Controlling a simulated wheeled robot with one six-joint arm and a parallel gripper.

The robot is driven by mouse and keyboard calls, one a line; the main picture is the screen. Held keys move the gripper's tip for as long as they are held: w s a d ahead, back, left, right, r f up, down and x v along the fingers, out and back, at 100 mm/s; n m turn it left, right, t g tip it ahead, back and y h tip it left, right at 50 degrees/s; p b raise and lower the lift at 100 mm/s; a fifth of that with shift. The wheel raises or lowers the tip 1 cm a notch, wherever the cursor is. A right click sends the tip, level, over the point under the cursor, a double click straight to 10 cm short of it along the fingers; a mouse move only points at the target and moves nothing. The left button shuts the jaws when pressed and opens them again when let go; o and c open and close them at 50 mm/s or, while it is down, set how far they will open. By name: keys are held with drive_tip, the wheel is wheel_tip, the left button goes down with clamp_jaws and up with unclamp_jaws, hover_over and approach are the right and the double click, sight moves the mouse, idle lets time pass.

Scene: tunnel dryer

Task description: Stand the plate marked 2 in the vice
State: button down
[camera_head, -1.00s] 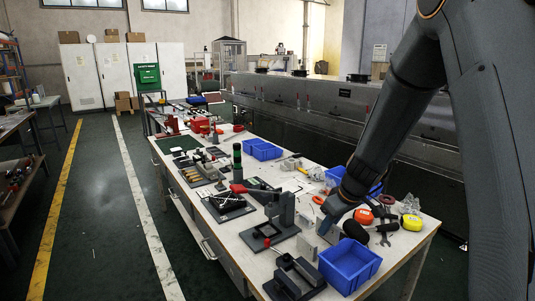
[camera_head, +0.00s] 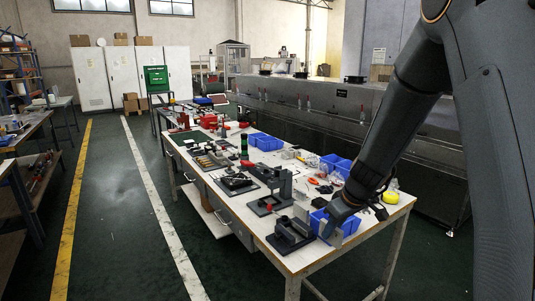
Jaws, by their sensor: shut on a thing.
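My gripper (camera_head: 342,210) is above the near right part of the workbench, in front of the near blue bin. It is shut on a grey plate (camera_head: 336,236) that hangs below the fingers. A number on the plate is not legible. A dark grey block fixture with upright jaws (camera_head: 290,236), which looks like the vice, stands at the near end of the bench, left of my gripper. A gap separates the held plate from it in the picture. The arm and gripper hide part of the bench behind.
The near blue bin (camera_head: 318,219) is partly hidden by my gripper. A dark fixture with a tall post (camera_head: 283,186) stands behind the vice. More blue bins (camera_head: 265,141) and tools lie further back. The floor left of the workbench (camera_head: 222,219) is clear.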

drive_tip(key=shift+s+r, duration=0.1)
drive_tip(key=s+d+f+m+h, duration=0.2)
drive_tip(key=s+d+m, duration=0.4)
drive_tip(key=s, duration=0.3)
drive_tip(key=shift+s+d+f+m+t, duration=0.15)
drive_tip(key=shift+d+f+m+t, duration=0.25)
drive_tip(key=shift+d+f, duration=0.25)
